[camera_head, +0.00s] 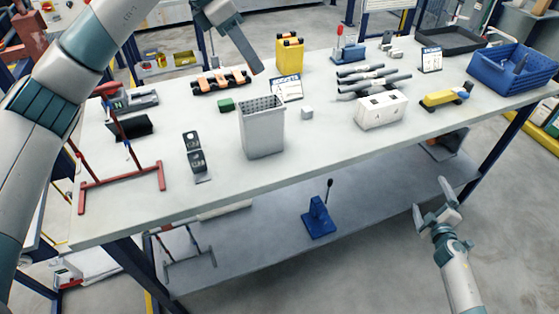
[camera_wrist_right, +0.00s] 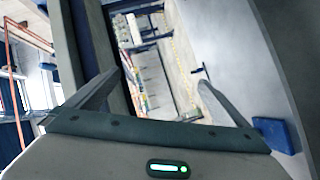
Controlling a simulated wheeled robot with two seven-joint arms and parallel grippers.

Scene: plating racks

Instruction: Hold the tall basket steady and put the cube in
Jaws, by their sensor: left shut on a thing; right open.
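The tall grey basket (camera_head: 262,135) stands upright on the table, with a grid of holes showing inside its mouth. A small pale cube (camera_head: 307,112) lies on the table just right of it. My left gripper (camera_head: 258,72) hangs above and behind the basket's rim in the head view, apart from it. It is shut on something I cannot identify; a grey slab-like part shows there. My right gripper (camera_head: 431,195) is open and empty off the table's front edge, far right of basket and cube. Its spread fingers show in the wrist view (camera_wrist_right: 160,80).
A green block (camera_head: 226,104), a label stand (camera_head: 287,90) and a black two-hole bracket (camera_head: 196,158) are near the basket. A white box (camera_head: 381,110) stands to the right, a red frame (camera_head: 122,185) to the left. The table front (camera_head: 330,150) is clear.

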